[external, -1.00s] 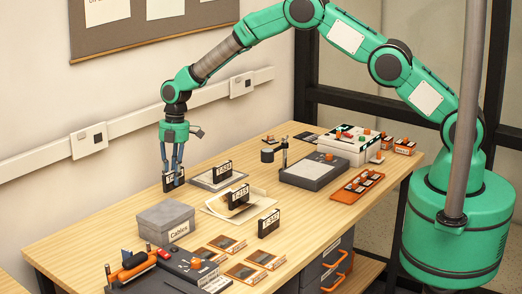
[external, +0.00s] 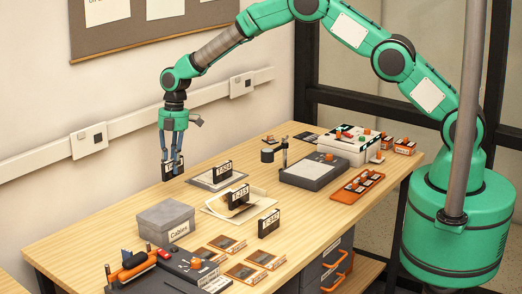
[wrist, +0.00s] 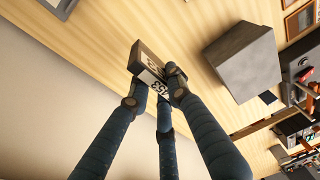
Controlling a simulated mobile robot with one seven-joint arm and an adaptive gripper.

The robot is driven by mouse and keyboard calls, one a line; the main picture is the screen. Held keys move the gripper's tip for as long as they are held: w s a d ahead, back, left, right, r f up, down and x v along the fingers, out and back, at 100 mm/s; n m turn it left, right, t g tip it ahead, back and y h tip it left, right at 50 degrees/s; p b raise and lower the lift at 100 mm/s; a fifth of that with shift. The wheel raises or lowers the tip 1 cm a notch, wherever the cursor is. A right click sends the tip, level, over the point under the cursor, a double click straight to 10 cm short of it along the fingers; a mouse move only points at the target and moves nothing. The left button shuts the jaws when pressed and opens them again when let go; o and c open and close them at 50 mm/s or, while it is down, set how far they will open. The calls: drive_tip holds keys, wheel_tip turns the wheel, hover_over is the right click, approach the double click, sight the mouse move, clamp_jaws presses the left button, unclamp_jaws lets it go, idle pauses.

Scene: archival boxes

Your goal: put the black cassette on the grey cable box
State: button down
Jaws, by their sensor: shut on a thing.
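My gripper (external: 172,163) is shut on a black cassette (external: 167,171) with a white label. It holds the cassette upright above the back of the table, near the wall. In the wrist view the black cassette (wrist: 148,62) sits between the fingertips of my gripper (wrist: 155,85), which hide part of it. The grey cable box (external: 166,220), labelled "Cables", stands closed on the table, nearer the camera than the gripper. Its lid looks bare. The grey box also shows in the wrist view (wrist: 243,62), to the right of the cassette and apart from it.
Other black cassettes stand upright: one on a grey mat (external: 222,170), one on a paper folder (external: 238,195), one on bare wood (external: 269,223). An orange-and-black device (external: 135,262) lies at the front left. The table between gripper and box is clear.

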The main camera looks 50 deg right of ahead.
drive_tip(key=shift+s, duration=0.1)
drive_tip(key=s+a+r+n+p, duration=0.1)
drive_tip(key=s+a+p, duration=0.1)
drive_tip(key=s, duration=0.6)
drive_tip(key=s+a+r+n+p, duration=0.1)
drive_tip(key=s+a+p, duration=0.2)
drive_tip(key=s, duration=0.6)
drive_tip(key=s+a+r+n+p, duration=0.1)
drive_tip(key=s+a+n+p, duration=0.1)
drive_tip(key=s+p, duration=0.4)
drive_tip(key=s+a, duration=0.1)
drive_tip(key=s, duration=0.1)
drive_tip(key=shift+s+r+g, duration=0.15)
drive_tip(key=shift+s+g, duration=0.15)
drive_tip(key=shift+g, duration=0.1)
drive_tip(key=p, duration=0.2)
hover_over(163, 212)
drive_tip(key=shift+w+d+f, duration=0.15)
drive_tip(key=shift+f, duration=0.25)
drive_tip(key=shift+w+d+f, duration=0.1)
drive_tip(key=shift+d+f, duration=0.05)
drive_tip(key=shift+f, duration=0.2)
drive_tip(key=shift+f+p, duration=0.35)
drive_tip(key=shift+f, duration=1.4)
drive_tip(key=shift+f, duration=0.15)
